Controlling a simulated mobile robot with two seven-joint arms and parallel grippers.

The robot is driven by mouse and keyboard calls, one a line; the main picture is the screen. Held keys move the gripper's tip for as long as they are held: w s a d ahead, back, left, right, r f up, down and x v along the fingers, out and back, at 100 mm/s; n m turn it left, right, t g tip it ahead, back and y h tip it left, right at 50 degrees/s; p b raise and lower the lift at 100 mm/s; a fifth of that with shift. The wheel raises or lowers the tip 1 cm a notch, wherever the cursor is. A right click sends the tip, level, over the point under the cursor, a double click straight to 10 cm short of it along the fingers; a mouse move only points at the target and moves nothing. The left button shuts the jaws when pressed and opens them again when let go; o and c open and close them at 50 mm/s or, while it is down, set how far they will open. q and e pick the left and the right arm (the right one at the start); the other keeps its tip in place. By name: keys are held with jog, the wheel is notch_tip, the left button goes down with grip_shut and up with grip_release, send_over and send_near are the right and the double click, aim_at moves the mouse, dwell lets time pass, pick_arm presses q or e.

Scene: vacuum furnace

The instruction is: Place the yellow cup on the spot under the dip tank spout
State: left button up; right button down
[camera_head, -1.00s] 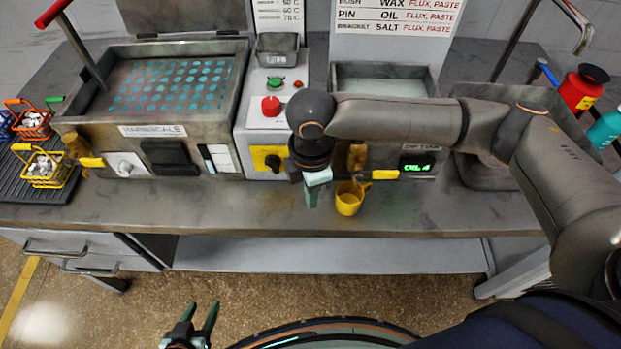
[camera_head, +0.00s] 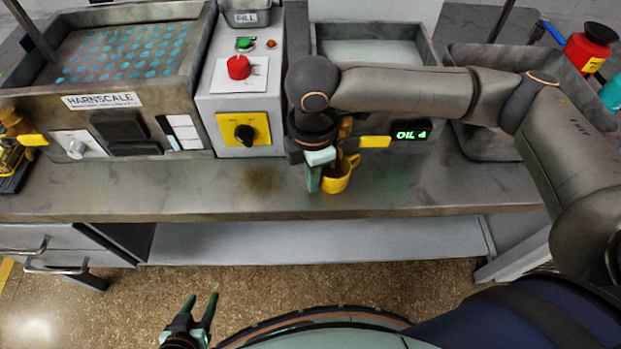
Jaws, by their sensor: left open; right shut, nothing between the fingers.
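The yellow cup (camera_head: 337,179) stands upright on the bench front, below the dip tank. The dip tank (camera_head: 368,46) is at the right of the control box, and my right arm crosses in front of it. Its brass spout (camera_head: 346,128) shows partly behind my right wrist, just above the cup. The spot under the spout is hidden or cannot be made out. My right gripper (camera_head: 313,188) points down, shut and empty, close at the left side of the cup; whether it touches the cup is unclear. My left gripper (camera_head: 202,306) is open and empty, low in front of the bench.
The Harnscale tank (camera_head: 115,103) stands at the left, beside a control box with a red button (camera_head: 238,67) and a black knob (camera_head: 244,134). A grey basin (camera_head: 480,130) and a red bottle (camera_head: 588,48) are at the right.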

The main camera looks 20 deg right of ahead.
dwell(0.3)
jog(key=shift+d+r+p, duration=0.1)
jog(key=shift+r+p, duration=0.05)
jog(key=shift+p, duration=0.2)
jog(key=shift+d+r+p, duration=0.15)
jog(key=shift+d+p, duration=0.45)
jog(key=shift+p, duration=0.25)
jog(key=shift+d, duration=0.25)
jog(key=shift+w+f, duration=0.1)
jog(key=shift+f, duration=0.15)
jog(key=shift+p, duration=0.3)
